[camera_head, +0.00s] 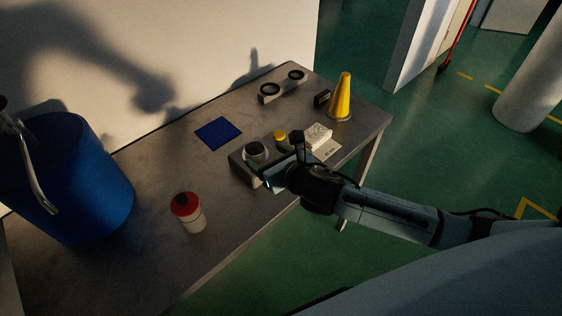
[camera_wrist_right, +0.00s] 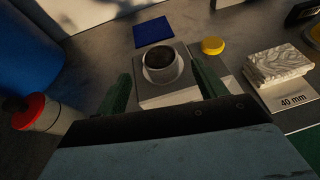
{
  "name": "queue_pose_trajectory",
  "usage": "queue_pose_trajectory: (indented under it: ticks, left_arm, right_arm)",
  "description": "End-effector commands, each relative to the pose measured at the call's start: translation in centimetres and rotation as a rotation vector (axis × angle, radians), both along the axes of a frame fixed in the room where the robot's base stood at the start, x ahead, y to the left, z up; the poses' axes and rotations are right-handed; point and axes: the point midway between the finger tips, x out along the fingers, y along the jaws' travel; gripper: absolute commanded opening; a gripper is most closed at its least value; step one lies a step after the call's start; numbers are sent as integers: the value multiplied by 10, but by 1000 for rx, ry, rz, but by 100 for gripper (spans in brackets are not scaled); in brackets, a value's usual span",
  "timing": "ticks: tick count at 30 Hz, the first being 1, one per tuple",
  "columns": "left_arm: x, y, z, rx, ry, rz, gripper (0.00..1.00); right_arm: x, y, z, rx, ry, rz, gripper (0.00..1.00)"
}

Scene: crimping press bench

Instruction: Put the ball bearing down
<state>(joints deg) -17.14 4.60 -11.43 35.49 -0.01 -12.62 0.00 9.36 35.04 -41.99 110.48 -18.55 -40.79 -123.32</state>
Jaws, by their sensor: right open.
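A pale ring with a dark middle (camera_head: 256,150), which looks like the ball bearing, sits on a grey block (camera_head: 241,167) near the bench's front edge. My right gripper (camera_head: 274,180) is at the block's near side. Its two green fingers (camera_wrist_right: 163,85) are spread apart, one on each side of the ring in the picture, with visible gaps. Whether they touch it cannot be told.
A yellow cone (camera_head: 341,98), a white textured block (camera_head: 318,136) and a yellow round piece (camera_head: 280,135) are close by. A blue mat (camera_head: 218,132) lies behind.

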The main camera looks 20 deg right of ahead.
Motion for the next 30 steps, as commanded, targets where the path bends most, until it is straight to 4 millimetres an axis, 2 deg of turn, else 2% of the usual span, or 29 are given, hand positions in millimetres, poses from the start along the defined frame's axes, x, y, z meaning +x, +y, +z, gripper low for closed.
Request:
queue_pose_trajectory:
  ticks: [3,10,15,30]
  left_arm:
    - [0,0,4,0,1,0,36]
    - [0,0,6,0,1,0,36]
    - [-1,0,6,0,1,0,36]
    - [-1,0,6,-1,0,-1,36]
  right_arm:
    - [-23,-5,10,-2,1,2,70]
    - [-52,-12,22,-1,1,0,70]
    - [-58,-13,25,1,0,-1,70]
    - [-58,-13,25,1,-1,0,70]
